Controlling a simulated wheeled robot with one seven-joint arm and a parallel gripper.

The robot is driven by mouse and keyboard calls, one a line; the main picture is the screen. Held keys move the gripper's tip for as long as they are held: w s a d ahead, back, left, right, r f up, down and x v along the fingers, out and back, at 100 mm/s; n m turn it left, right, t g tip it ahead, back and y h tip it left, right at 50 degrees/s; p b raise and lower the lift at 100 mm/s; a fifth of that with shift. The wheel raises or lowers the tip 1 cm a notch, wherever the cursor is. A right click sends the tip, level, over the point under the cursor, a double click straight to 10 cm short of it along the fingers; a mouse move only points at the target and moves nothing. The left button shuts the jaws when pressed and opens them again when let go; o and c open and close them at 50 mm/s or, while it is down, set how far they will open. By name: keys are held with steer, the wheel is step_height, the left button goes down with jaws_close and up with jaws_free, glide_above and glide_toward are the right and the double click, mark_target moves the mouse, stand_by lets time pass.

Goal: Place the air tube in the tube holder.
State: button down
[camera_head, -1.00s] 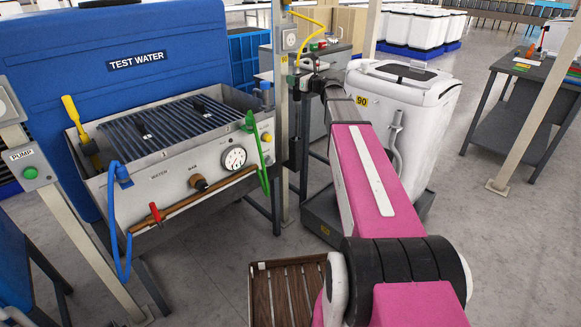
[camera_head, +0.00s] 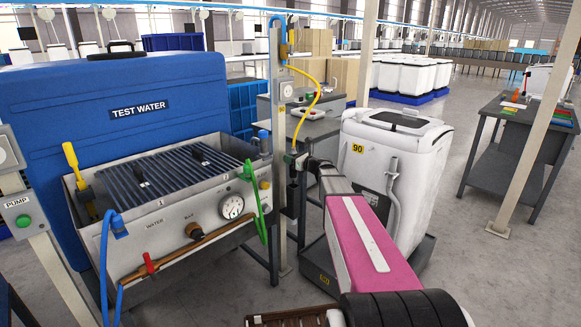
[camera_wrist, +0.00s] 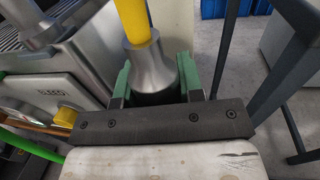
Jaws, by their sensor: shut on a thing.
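The air tube is a yellow hose (camera_head: 318,88) that hangs from the top of a metal post and curves down to my gripper. My gripper (camera_head: 296,160) is beside the post, at the right end of the test water bench. In the wrist view its green fingers (camera_wrist: 155,88) are shut around the silver metal end (camera_wrist: 150,66) of the tube, with the yellow hose rising from it. The lower tip is hidden by the gripper. A dark upright part (camera_head: 292,198) is on the post just below the gripper; I cannot tell whether it is the tube holder.
The metal bench (camera_head: 150,258) with gauge, knob and green and blue hoses stands at the left. A white bin-like appliance (camera_head: 410,190) is close on the right of the arm. A dark work table (camera_head: 515,140) stands far right, with free floor between.

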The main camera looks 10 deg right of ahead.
mark_target(294, 174)
steer(key=shift+f, duration=1.95)
steer(key=c, duration=0.7)
jaws_free()
steer(key=shift+c, duration=0.2)
